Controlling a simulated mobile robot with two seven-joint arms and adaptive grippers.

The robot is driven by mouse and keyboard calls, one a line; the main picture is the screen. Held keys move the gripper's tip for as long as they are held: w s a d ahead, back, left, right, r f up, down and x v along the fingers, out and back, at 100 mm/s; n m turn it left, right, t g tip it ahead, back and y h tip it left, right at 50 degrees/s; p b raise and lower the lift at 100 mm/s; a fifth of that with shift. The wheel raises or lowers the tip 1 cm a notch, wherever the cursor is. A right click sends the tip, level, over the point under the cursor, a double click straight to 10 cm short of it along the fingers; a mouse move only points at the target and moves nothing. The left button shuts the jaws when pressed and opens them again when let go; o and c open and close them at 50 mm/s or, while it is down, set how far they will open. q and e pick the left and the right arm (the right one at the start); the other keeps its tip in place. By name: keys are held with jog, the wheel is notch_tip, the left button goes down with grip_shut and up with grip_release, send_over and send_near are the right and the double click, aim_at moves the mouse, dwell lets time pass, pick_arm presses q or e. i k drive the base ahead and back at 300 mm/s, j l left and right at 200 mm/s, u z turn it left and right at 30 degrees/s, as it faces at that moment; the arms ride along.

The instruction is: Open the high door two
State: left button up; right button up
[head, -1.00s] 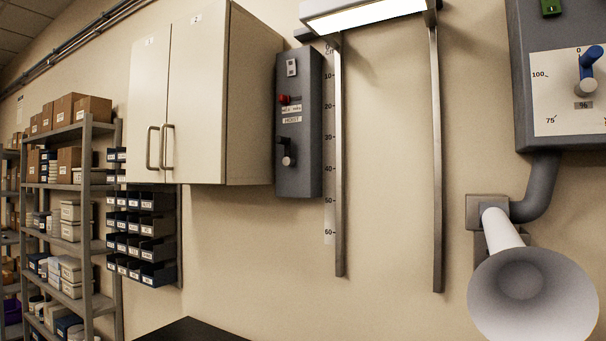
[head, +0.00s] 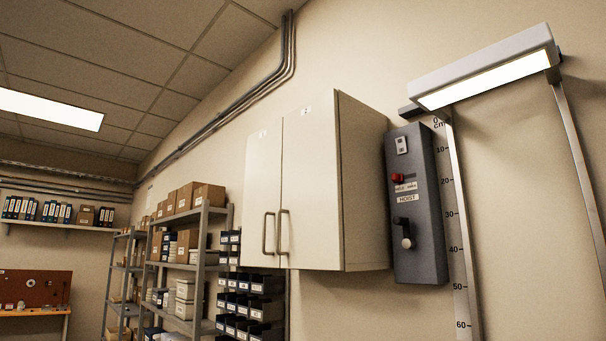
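A cream wall cabinet (head: 365,190) hangs high on the wall in the middle of the head view. It has two tall doors side by side, with small number labels near their tops. The right door (head: 309,170), whose label appears to read 2, looks shut, and its bar handle (head: 284,232) is at its lower left edge. The left door (head: 261,180) also looks shut, with a matching handle (head: 267,233) at its lower right edge. Neither of my grippers shows in the view.
A grey hoist control box (head: 416,205) with a lever is on the wall right of the cabinet. A lamp (head: 487,68) on rails beside a scale is further right. Shelves (head: 205,255) with boxes stand left.

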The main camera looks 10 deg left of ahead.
aim_at(312, 236)
jog(key=i+j+u, duration=0.1)
jog(key=i, duration=0.5)
jog(key=i+j+u, duration=0.1)
jog(key=i, duration=0.45)
jog(key=j, duration=0.1)
